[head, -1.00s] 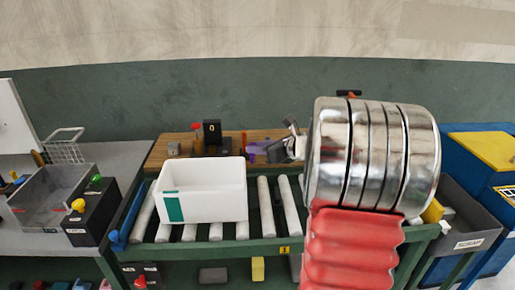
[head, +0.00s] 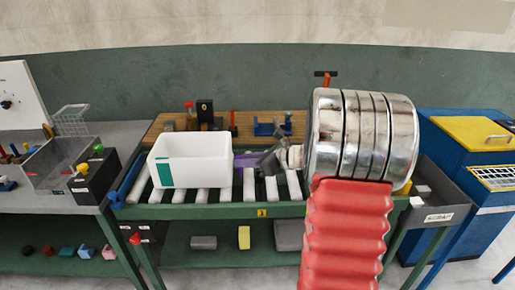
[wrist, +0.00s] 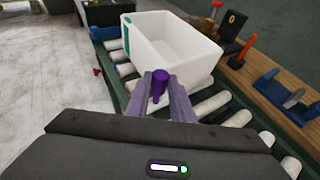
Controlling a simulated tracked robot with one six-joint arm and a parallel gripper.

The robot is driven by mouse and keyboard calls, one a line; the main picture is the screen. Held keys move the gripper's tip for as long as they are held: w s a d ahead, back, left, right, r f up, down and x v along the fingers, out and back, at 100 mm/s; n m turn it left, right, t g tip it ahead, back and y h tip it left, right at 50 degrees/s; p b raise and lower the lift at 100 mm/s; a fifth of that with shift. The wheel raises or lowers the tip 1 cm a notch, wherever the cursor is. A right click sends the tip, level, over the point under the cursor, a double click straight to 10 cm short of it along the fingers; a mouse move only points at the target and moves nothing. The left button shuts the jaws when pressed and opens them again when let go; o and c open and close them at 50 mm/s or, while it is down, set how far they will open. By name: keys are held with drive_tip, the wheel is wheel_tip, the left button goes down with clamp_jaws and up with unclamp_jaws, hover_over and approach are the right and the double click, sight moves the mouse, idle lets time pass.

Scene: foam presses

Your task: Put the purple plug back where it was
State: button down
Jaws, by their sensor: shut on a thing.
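The purple plug (wrist: 159,84) is a small cylinder held upright between the fingertips of my gripper (wrist: 161,90) in the wrist view. My gripper is shut on it, above the rollers and just beside the near wall of the white bin (wrist: 170,45). In the head view my gripper (head: 262,159) is to the right of the white bin (head: 190,160), with a purple patch at its tip. The plug's lower end is partly hidden by the fingers. I cannot tell which spot the plug came from.
The bin stands on a green-framed roller conveyor (head: 207,212). Behind it a wooden shelf (head: 240,137) carries a black block marked 0 (head: 204,111) and a blue fixture (head: 270,128). A clear-walled box (head: 55,165) stands left; a grey scrap bin (head: 440,200) right.

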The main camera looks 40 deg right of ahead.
drive_tip(key=s+a+f+n+g+y, duration=0.2)
drive_tip(key=a+f+n+y, duration=0.1)
drive_tip(key=a+f, duration=0.6)
drive_tip(key=s+a+f+n+g+y, duration=0.1)
drive_tip(key=a+f+n+g+y, duration=0.1)
drive_tip(key=a+f, duration=0.8)
drive_tip(key=a+n+y, duration=0.1)
drive_tip(key=a, duration=0.6)
drive_tip(key=shift+s+a+n+g, duration=0.3)
drive_tip(key=shift+s, duration=0.1)
drive_tip(key=shift+d, duration=0.15)
